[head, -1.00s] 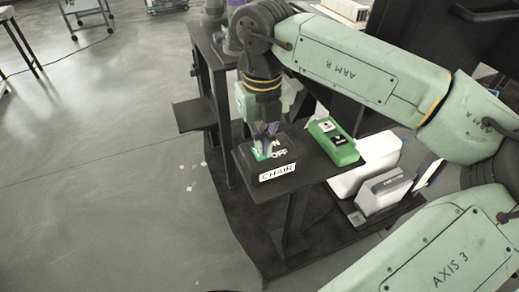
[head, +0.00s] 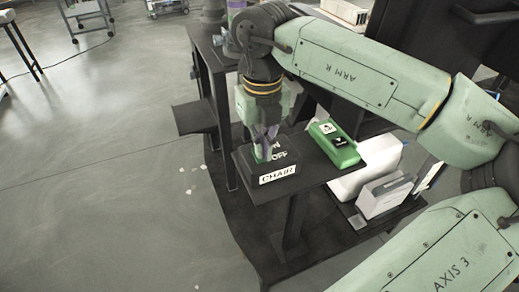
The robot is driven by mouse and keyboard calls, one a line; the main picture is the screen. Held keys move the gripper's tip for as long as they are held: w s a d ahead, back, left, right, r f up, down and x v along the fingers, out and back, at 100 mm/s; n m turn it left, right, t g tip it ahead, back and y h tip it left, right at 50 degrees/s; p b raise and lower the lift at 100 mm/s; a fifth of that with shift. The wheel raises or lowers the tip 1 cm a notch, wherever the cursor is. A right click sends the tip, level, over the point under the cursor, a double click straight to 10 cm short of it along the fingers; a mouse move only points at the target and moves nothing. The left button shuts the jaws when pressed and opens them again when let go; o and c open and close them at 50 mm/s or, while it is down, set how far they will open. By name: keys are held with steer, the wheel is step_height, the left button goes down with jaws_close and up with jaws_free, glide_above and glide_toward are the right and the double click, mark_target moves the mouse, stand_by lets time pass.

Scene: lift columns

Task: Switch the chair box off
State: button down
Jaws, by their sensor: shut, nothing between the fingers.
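The chair box (head: 284,160) is a dark box with a white CHAIR label on its front face and ON and OFF lettering on its top. It sits on the front end of a dark shelf. My gripper (head: 262,158) points down at the left part of the box's top, beside the lettering. Its fingers are together with nothing held. They appear to touch or nearly touch the box top. The fingers cover most of a green switch there, so its position cannot be told.
A green box (head: 334,144) with black and white labels lies right of the chair box on the same shelf (head: 318,172). White and grey cases (head: 384,194) stand lower right. A dark side ledge (head: 194,117) juts left. Open floor (head: 110,200) lies to the left.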

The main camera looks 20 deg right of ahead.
steer(key=shift+r+p, duration=1.65)
steer(key=shift+r, duration=1.6)
steer(key=shift+f, duration=0.1)
